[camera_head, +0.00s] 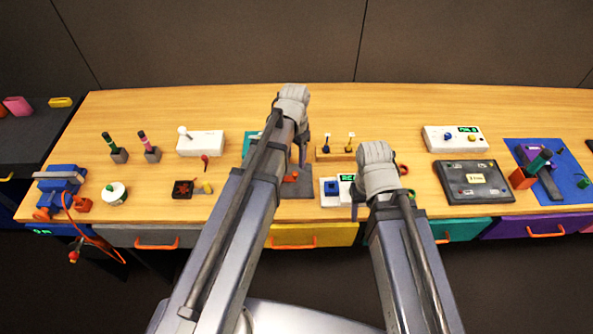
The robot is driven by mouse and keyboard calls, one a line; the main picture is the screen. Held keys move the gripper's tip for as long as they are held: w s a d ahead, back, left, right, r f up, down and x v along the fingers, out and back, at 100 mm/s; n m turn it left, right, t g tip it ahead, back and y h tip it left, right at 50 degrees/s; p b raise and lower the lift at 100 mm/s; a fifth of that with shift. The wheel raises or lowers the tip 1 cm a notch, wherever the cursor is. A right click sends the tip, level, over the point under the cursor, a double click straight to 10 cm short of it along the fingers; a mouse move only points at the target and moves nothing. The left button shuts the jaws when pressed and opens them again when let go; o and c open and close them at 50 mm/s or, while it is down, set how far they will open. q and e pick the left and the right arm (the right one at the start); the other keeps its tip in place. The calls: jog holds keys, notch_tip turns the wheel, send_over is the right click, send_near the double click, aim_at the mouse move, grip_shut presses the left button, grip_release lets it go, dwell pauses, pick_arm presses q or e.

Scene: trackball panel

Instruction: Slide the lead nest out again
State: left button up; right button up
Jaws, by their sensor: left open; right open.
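I cannot tell for certain which thing is the lead nest. A grey plate (297,192) with an orange-red part (290,178) lies at the middle of the table, partly hidden by my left arm. My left gripper (302,160) is open, mostly hidden by its own arm, and seems to be above or just beyond this plate. My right gripper (357,206) is open and largely hidden by its wrist, beside a white box with a blue button and green display (332,187). At the far left a blue device (60,183) has an orange lead (82,232) hanging over the table edge.
A teal item (249,143) is half hidden behind my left arm. A wooden stand with two upright pegs (335,154) is between my arms. A dark panel (473,182) and white display box (454,138) stand right. Bare table lies along the back.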

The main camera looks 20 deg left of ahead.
aim_at(295, 173)
pick_arm(q)
jog(key=shift+f+b, duration=3.4)
jog(key=shift+f, duration=0.2)
jog(key=shift+c, duration=0.4)
grip_shut()
